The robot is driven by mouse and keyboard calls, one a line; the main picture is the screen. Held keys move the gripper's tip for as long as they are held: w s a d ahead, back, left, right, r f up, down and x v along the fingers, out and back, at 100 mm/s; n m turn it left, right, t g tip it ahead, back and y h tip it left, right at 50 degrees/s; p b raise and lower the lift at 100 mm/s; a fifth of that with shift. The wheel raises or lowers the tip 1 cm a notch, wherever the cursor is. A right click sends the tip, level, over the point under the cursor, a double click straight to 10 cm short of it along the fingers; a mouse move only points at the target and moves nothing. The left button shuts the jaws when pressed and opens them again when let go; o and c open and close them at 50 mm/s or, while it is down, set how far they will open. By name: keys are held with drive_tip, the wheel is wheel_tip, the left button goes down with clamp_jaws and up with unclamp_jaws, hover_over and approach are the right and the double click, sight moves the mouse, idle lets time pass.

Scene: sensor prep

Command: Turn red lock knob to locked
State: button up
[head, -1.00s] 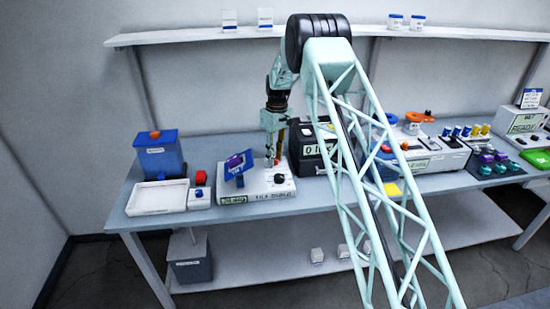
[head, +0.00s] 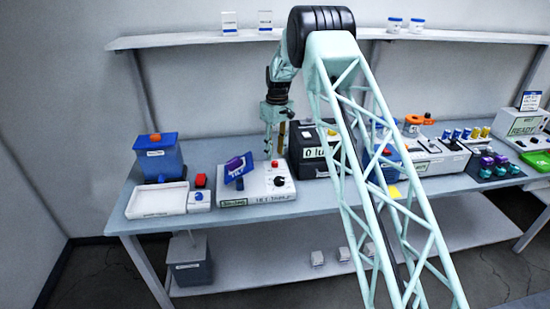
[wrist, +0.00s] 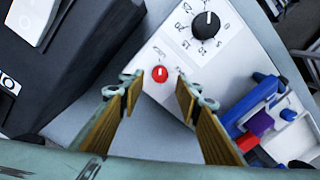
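The red lock knob (wrist: 160,73) sits on the white top of the instrument box, with a small pale mark on it and tiny labels around it that I cannot read. In the head view the red knob (head: 274,163) shows at the back of the white instrument box (head: 262,204). My gripper (wrist: 158,86) is open and empty, its two fingers spread to either side of the knob in the wrist view. In the head view my gripper (head: 274,150) is just above and behind the knob, apparently not touching it.
A black dial (wrist: 206,25) with a number scale is on the same panel. A blue holder with a purple part (head: 238,165) stands on the box's left. A black device (head: 309,164) stands close on the right. A white tray (head: 157,213) lies left.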

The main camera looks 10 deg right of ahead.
sight(276, 162)
wheel_tip(276, 162, up, 8)
drive_tip(key=shift+d+f, duration=0.15)
drive_tip(key=shift+f, duration=0.1)
drive_tip(key=shift+w, duration=0.1)
idle(0.4)
drive_tip(key=s+r+m+t+b, duration=0.1)
drive_tip(key=s+r, duration=0.6)
drive_tip(key=r, duration=0.2)
drive_tip(key=s+r+m+b, duration=0.1)
drive_tip(key=s+r, duration=0.6)
drive_tip(key=r, duration=0.2)
drive_tip(key=s+r+m+t+b, duration=0.1)
drive_tip(key=s+r, duration=0.4)
drive_tip(key=s, duration=0.4)
drive_tip(key=s+r, duration=0.6)
drive_tip(key=s, duration=0.3)
drive_tip(key=s+r+m+t+b, duration=0.1)
drive_tip(key=s+r+m+b, duration=0.1)
drive_tip(key=s, duration=2)
drive_tip(key=s+f, duration=0.3)
drive_tip(key=s, duration=0.7)
drive_tip(key=s+f+m+t+b, duration=0.1)
drive_tip(key=s+f, duration=0.3)
drive_tip(key=s, duration=0.6)
drive_tip(key=shift+a+f, duration=0.25)
drive_tip(key=shift+f, duration=0.05)
